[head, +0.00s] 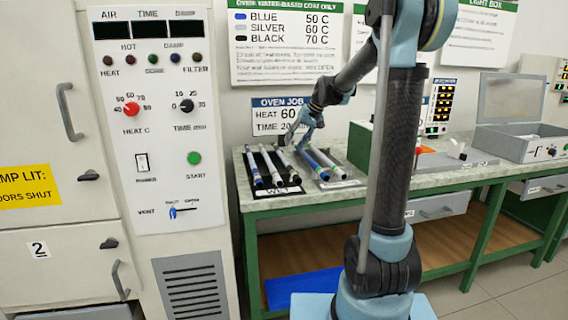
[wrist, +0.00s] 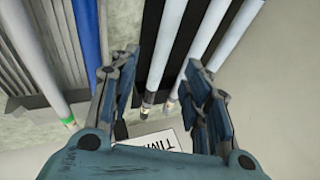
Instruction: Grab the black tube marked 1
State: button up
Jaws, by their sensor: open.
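Several long tubes lie side by side on the bench. In the head view a black rack (head: 289,188) with a WET card holds one group, including a blue tube (head: 252,168). I cannot pick out a black tube for certain among the dark strips, and no number 1 is readable. My gripper (head: 299,143) is low over the far right part of this group. In the wrist view my gripper (wrist: 162,63) is open, its fingers on either side of a pale tube (wrist: 167,50) with a dark end. Another pale tube (wrist: 204,52) runs close to the right finger.
A grey rack (head: 340,184) with blue and pale tubes stands just right of the black rack. The oven cabinet (head: 155,120) is left of the bench. A light box (head: 520,140) stands at the bench's far right.

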aim_at(284, 159)
jog(key=shift+s+x, duration=0.1)
jog(key=shift+x, duration=1.95)
jog(key=shift+s+x, duration=0.15)
jog(key=shift+x, duration=1.9)
jog(key=shift+a, duration=0.1)
grip_shut()
